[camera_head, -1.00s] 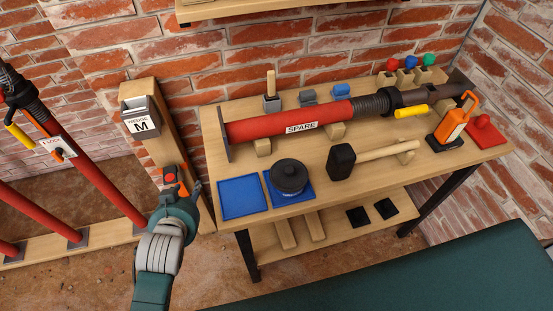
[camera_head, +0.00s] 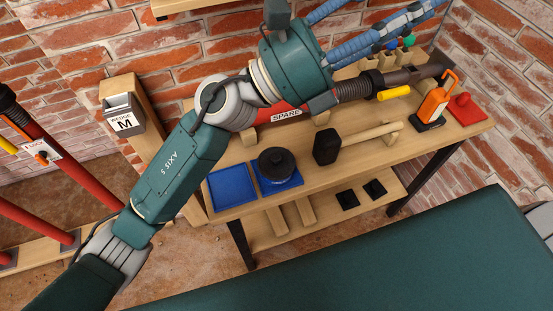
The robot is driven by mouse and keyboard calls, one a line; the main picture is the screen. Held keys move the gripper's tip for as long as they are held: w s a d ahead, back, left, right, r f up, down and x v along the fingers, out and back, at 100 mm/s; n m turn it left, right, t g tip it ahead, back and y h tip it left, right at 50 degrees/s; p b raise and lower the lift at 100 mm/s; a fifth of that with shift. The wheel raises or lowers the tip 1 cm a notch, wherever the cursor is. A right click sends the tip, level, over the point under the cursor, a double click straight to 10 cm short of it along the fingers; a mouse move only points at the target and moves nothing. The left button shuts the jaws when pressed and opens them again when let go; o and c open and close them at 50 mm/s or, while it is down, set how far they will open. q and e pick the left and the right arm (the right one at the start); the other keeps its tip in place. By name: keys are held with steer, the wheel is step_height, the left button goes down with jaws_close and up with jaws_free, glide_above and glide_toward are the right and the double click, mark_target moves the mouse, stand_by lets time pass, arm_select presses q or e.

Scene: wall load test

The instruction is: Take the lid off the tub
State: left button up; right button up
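The tub (camera_head: 279,171) is squat, round and dark. Its dark lid (camera_head: 275,158) with a central knob sits on top. It stands on the right of two blue mats (camera_head: 265,191) near the table's front left edge. My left arm comes in from the lower left and reaches up across the table's left part. Its wrist is over the back of the table, behind and above the tub in the picture. It is clear of the lid. My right gripper is not in view.
The left blue mat (camera_head: 231,187) is empty. A black-headed mallet (camera_head: 327,145) lies right of the tub. A red spare prop (camera_head: 268,117) lies behind, partly covered by my arm.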

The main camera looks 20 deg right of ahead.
arm_select(q)
steer(key=s+d+f+m+g+y, duration=0.4)
steer(key=s+f+m+g+y, duration=0.1)
steer(key=s+m, duration=0.25)
steer(key=m+t+y+p, duration=0.2)
steer(key=m+t+y, duration=0.8)
steer(key=y, duration=0.9)
glide_above(276, 157)
steer(key=shift+m+g, duration=0.55)
steer(key=shift+g, duration=0.05)
step_height(276, 157, down, 28)
steer(key=shift+s+r, duration=0.1)
steer(key=shift+r, duration=0.1)
step_height(276, 157, down, 5)
steer(key=p, duration=0.3)
steer(key=shift+r, duration=0.1)
steer(key=shift+f, duration=0.45)
steer(key=c, duration=1)
